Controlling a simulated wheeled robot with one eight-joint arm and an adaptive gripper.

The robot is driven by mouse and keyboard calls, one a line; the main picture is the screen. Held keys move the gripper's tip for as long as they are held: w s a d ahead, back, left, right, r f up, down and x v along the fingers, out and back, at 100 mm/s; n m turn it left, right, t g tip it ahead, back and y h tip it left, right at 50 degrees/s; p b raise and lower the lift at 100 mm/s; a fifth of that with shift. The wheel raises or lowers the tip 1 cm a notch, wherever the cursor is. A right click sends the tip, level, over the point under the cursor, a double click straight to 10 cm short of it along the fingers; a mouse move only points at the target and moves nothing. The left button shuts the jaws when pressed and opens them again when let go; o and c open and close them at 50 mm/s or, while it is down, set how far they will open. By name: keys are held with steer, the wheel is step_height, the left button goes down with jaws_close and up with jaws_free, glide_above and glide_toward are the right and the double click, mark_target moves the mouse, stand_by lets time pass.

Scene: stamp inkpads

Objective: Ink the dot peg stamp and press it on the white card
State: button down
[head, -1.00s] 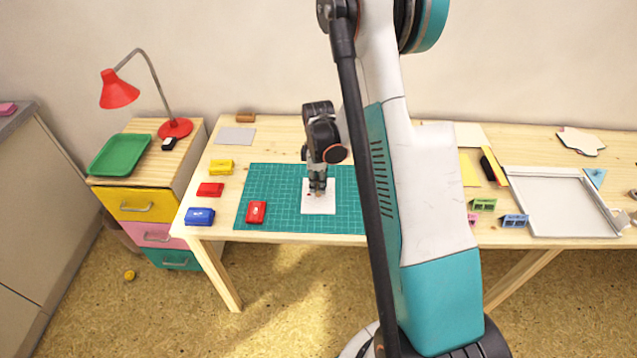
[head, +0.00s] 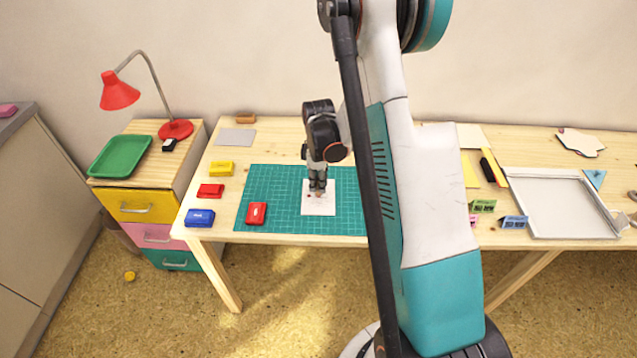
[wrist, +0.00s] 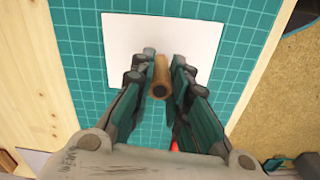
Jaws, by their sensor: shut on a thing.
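My gripper (head: 317,188) is shut on a wooden peg stamp (wrist: 161,80), whose tan round end shows between the fingers in the wrist view. The card also shows in the wrist view (wrist: 122,45), behind the peg. Whether the stamp's lower face touches the card cannot be told. A red inkpad (head: 256,213) lies on the mat left of the card. Yellow (head: 221,168), red (head: 210,190) and blue (head: 200,217) pads stand along the table's left side.
A grey sheet (head: 236,139) and a brown block (head: 245,118) lie at the back left. A white tray (head: 560,236) and small green (head: 483,205) and blue (head: 514,221) stands are on the right. The mat's left part is mostly clear.

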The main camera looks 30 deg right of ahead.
steer(key=shift+r, duration=0.15)
steer(key=shift+r+p, duration=1.5)
steer(key=shift+r, duration=1.2)
